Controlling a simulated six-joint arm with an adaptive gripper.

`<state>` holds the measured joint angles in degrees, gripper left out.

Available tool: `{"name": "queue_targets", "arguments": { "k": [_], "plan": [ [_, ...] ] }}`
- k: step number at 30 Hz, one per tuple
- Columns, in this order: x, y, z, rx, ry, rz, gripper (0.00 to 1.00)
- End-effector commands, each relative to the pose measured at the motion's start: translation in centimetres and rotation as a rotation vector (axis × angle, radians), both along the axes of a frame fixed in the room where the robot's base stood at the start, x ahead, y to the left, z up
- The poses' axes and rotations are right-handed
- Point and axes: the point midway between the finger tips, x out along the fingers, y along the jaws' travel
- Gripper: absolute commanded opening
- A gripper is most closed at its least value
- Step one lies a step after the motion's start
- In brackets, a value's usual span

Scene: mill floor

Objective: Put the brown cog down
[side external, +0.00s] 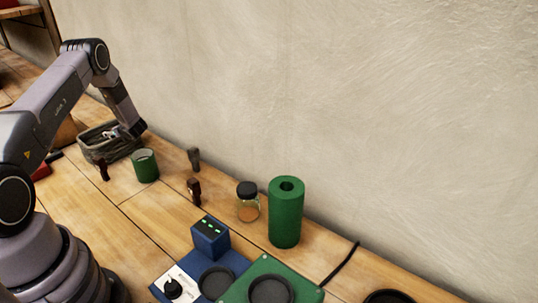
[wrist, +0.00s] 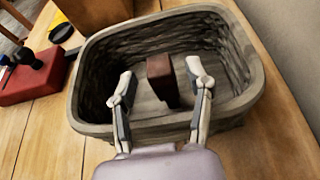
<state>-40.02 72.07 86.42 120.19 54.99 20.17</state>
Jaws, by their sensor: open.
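A dark reddish-brown piece (wrist: 162,78), which I take to be the brown cog, is inside the grey woven basket (wrist: 257,82). Its toothed shape cannot be made out. My gripper (wrist: 160,92) reaches into the basket with its fingers spread, one on each side of the piece. Gaps show between the piece and both fingers. In the side view my gripper (side external: 118,136) is low in the basket (side external: 118,153), and the piece cannot be made out there.
Small dark brown pieces stand on the wooden table (side external: 140,217), one (side external: 103,169) near the basket and one (side external: 194,190) farther right. A red block (wrist: 35,78) lies left of the basket.

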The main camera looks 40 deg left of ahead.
Motion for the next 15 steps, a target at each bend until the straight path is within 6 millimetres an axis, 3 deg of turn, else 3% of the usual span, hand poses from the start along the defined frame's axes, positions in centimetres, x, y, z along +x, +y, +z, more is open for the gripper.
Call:
{"name": "queue_targets", "arguments": {
  "k": [9,15],
  "plan": [
    [0.1,-6.6,2.8,0.0,0.001,-0.004,0.51],
    [0.0,-8.8,3.7,0.0,-0.002,0.0,0.51]
  ]
}}
